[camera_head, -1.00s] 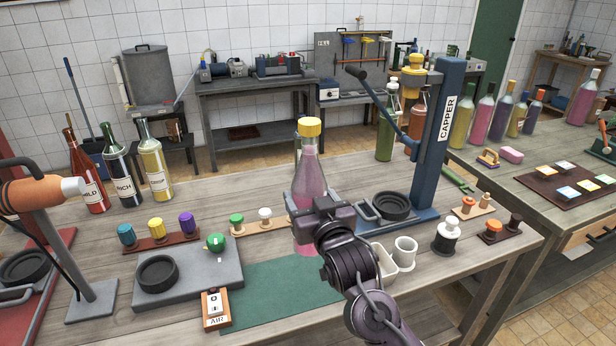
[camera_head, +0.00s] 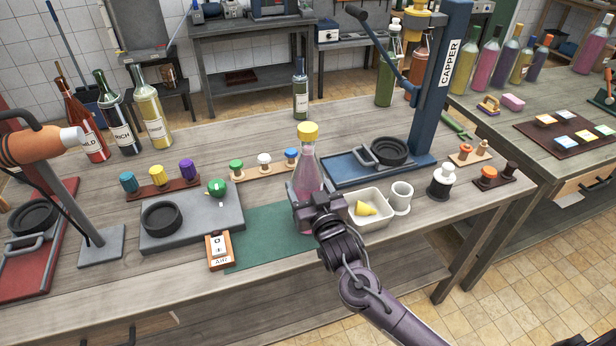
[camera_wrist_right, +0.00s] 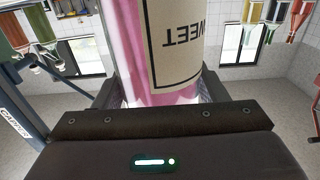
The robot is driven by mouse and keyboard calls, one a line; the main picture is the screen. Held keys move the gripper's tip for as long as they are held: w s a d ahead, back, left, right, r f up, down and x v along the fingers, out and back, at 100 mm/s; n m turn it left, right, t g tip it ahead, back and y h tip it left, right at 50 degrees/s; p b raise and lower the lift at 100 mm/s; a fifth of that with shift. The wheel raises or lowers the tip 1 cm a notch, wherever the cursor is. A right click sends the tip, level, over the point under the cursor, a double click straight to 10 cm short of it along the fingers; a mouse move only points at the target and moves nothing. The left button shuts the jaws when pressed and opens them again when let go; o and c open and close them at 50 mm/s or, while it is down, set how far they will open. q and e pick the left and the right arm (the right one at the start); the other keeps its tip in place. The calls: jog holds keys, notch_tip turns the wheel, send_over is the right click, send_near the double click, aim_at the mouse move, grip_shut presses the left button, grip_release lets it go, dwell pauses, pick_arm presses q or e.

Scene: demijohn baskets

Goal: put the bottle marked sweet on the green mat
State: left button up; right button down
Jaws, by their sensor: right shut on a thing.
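The bottle marked sweet (camera_head: 306,168) is pink with a yellow cap and stands upright in the head view. In the right wrist view its cream label (camera_wrist_right: 178,40) shows the letters "WEET". My right gripper (camera_head: 312,203) is shut on the lower part of the bottle. The green mat (camera_head: 262,238) lies flat at the front of the bench, and the bottle is at its right end. The gripper hides much of the bottle's base, so I cannot tell whether it touches the mat. My left gripper is not in view.
Left of the mat are a grey plate (camera_head: 190,238) and an orange-framed AIR switch (camera_head: 219,250). The blue capper (camera_head: 440,110) stands behind. The mat's left part is clear.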

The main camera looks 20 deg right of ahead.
jog(key=shift+r, duration=0.2)
jog(key=shift+c, duration=1.4)
grip_release()
jog(key=shift+s+f, duration=0.1)
jog(key=shift+f, duration=0.1)
jog(key=shift+r, duration=0.15)
jog(key=shift+s+f, duration=0.2)
jog(key=shift+s, duration=0.1)
jog(key=s+b, duration=0.2)
jog(key=s, duration=0.9)
jog(key=shift+s+d+r+b, duration=0.15)
jog(key=shift+d+b, duration=0.05)
jog(key=shift+b, duration=0.2)
